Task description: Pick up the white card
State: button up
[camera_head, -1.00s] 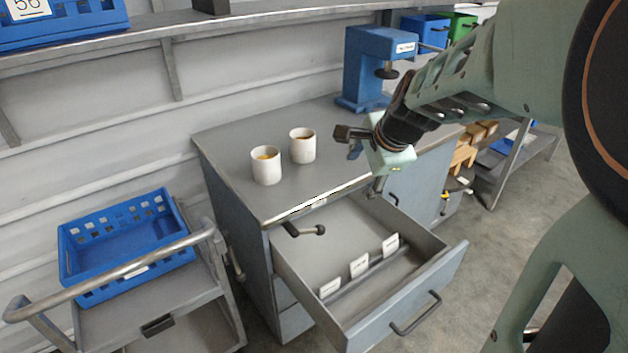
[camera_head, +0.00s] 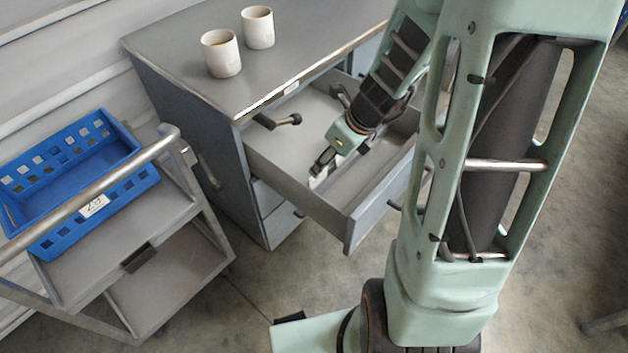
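My gripper (camera_head: 321,168) reaches down into the open drawer (camera_head: 373,213) of the grey cabinet. Its dark fingertips are at a white card (camera_head: 318,182) near the drawer's left end. Only part of this card shows under the fingers. I cannot tell whether the fingers touch it or are closed on it. The other white cards along the divider in the drawer are hidden behind my gripper and arm.
Two white cups (camera_head: 221,53) (camera_head: 257,27) stand on the cabinet top (camera_head: 180,50). A blue crate (camera_head: 75,170) sits on a grey trolley (camera_head: 170,240) at the left. A dark handle (camera_head: 278,120) juts out near the drawer's back left corner.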

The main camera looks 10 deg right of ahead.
jog(key=b, duration=0.2)
send_over(318, 182)
jog(key=d, duration=0.1)
jog(key=f, duration=0.4)
jog(key=shift+s+d+f, duration=0.15)
jog(key=shift+s+f, duration=0.2)
jog(key=b+x, duration=0.1)
jog(key=x, duration=0.1)
jog(key=b+x, duration=0.2)
jog(key=x, duration=0.1)
jog(key=shift+s+f, duration=0.15)
jog(key=shift+s, duration=0.05)
jog(key=shift+c, duration=0.5)
jog(key=c, duration=0.6)
